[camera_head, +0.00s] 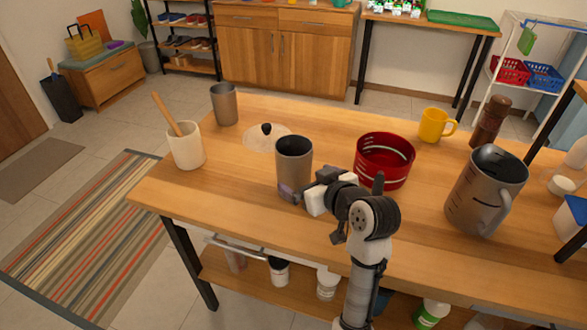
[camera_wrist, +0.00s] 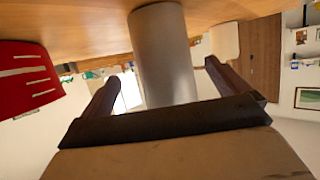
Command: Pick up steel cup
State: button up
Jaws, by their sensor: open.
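A grey steel cup (camera_head: 294,165) stands upright near the front middle of the wooden table. In the wrist view, which is upside down, the cup (camera_wrist: 163,45) rises between my two fingers. My gripper (camera_head: 290,188) is low at the cup's lower right side, open, with one finger showing across the cup's near side. In the wrist view my gripper (camera_wrist: 163,72) has a gap on each side of the cup. The other finger is hidden in the head view. A second, similar steel cup (camera_head: 225,105) stands at the table's back left.
A red pot (camera_head: 384,162) is close to the right of my gripper. A glass lid (camera_head: 266,138) lies behind the cup. A white crock (camera_head: 185,148) with a wooden utensil stands left. A large grey pitcher (camera_head: 484,190), yellow mug (camera_head: 434,126) and pepper mill (camera_head: 490,123) stand right.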

aim_at(303, 177)
jog(key=x, duration=0.2)
jog(key=p+x, duration=0.1)
jog(key=shift+w+a, duration=0.2)
jog(key=shift+a, duration=0.25)
jog(key=shift+w+a+f, duration=0.25)
jog(key=shift+w, duration=0.25)
jog(key=c, duration=1.2)
jog(key=shift+r, duration=0.1)
